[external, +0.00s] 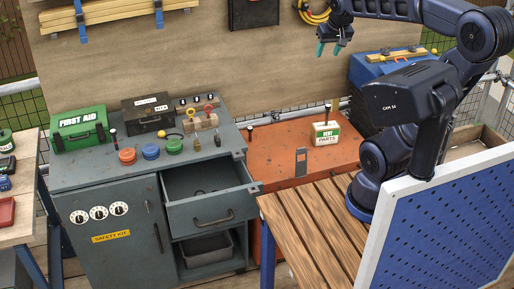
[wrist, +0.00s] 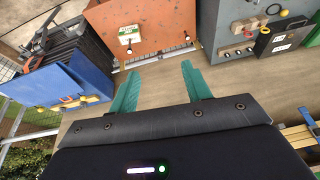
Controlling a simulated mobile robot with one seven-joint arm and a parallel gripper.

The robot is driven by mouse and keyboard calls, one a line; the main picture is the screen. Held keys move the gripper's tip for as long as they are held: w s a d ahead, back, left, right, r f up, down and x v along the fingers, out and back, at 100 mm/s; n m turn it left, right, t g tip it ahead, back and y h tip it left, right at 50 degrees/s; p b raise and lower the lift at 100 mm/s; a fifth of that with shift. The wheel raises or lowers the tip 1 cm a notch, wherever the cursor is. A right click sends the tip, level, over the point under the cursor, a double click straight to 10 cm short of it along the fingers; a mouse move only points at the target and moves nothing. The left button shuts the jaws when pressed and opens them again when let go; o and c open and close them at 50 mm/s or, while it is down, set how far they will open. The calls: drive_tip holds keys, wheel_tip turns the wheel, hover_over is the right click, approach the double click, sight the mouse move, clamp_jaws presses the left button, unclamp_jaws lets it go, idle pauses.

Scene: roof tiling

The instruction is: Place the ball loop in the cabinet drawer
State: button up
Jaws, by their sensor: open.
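The ball loop looks to be the small yellow ball (external: 161,134) with a dark cord, lying on the grey cabinet top behind the coloured round pots. What seems to be the same yellow ball shows at the top right of the wrist view (wrist: 272,9). The cabinet drawer (external: 212,211) is pulled open at the cabinet's right; small dark items lie inside. My gripper (external: 335,47) is raised near the back board, right of and well above the cabinet. Its teal fingers are spread with nothing between them in the wrist view (wrist: 157,82).
A green first aid box (external: 81,131), a dark box (external: 149,113) and a wooden block with knobs (external: 201,122) stand on the cabinet (external: 75,177). A parts box (external: 326,133) stands on the orange bench (external: 279,150). A slatted table (external: 310,218) is in front.

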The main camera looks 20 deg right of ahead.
drive_tip(key=w+a+f, duration=0.2)
drive_tip(key=w+a, duration=0.9)
drive_tip(key=w, duration=0.2)
drive_tip(key=m, duration=0.1)
hover_over(161, 132)
drive_tip(key=s, duration=0.4)
wheel_tip(161, 132, down, 26)
drive_tip(key=shift+h, duration=0.4)
drive_tip(key=x, duration=0.9)
drive_tip(key=shift+w+a+f, duration=0.1)
drive_tip(key=shift+w+f, duration=0.05)
drive_tip(key=shift+w, duration=0.1)
drive_tip(key=shift+c, duration=0.5)
clamp_jaws()
